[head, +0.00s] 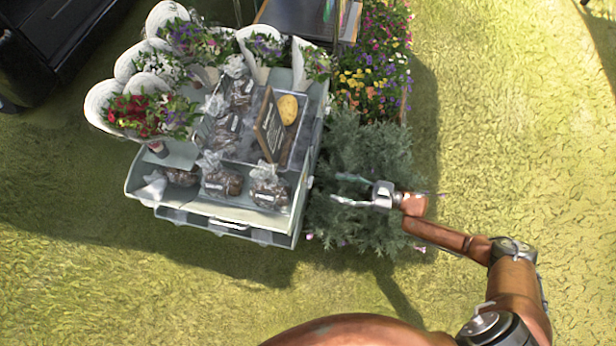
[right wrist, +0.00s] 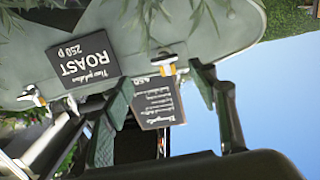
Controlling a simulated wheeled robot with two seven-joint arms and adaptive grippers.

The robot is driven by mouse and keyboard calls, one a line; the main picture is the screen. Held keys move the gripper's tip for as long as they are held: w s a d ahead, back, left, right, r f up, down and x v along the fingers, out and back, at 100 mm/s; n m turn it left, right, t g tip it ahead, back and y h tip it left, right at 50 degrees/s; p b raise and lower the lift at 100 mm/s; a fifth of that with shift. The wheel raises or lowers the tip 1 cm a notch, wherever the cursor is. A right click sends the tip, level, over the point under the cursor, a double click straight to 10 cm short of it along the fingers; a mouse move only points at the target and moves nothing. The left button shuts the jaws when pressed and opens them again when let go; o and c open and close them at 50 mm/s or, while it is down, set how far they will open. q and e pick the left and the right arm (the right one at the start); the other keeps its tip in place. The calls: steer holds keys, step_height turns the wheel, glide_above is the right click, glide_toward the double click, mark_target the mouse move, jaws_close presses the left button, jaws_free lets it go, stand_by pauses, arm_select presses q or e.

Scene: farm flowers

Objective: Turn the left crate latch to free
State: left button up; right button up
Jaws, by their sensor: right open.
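A grey crate (head: 140,190) with a metal front edge holds bagged goods and flowers, left of my right gripper (head: 335,188) in the head view. My right gripper is open and empty, its fingers pointing left at the crate's right side over grey-green foliage. In the right wrist view, two small white-and-orange fittings that look like latches sit on a pale grey-green panel: one at the left (right wrist: 33,97), one near the middle (right wrist: 167,68). The middle one shows between my open fingers, apart from them as far as I can tell. Which is the left latch is unclear. My left gripper is out of view.
Leafy foliage (head: 360,150) and flowers (head: 375,75) stand right of the crate. Wrapped bouquets (head: 150,110) crowd its left. Open grass (head: 500,120) lies at the right.

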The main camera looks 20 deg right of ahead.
mark_target(308, 182)
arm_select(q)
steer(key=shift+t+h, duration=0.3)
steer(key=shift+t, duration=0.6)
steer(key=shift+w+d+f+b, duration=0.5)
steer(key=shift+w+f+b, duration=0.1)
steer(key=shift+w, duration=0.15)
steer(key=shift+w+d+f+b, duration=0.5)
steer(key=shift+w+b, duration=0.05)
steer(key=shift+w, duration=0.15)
arm_select(e)
steer(key=x, duration=0.8)
steer(key=shift+a+r+y, duration=0.2)
steer(key=shift+r+y, duration=0.1)
steer(key=shift+r, duration=0.1)
steer(key=shift+s, duration=0.15)
steer(key=shift+c, duration=0.7)
steer(key=c, duration=1)
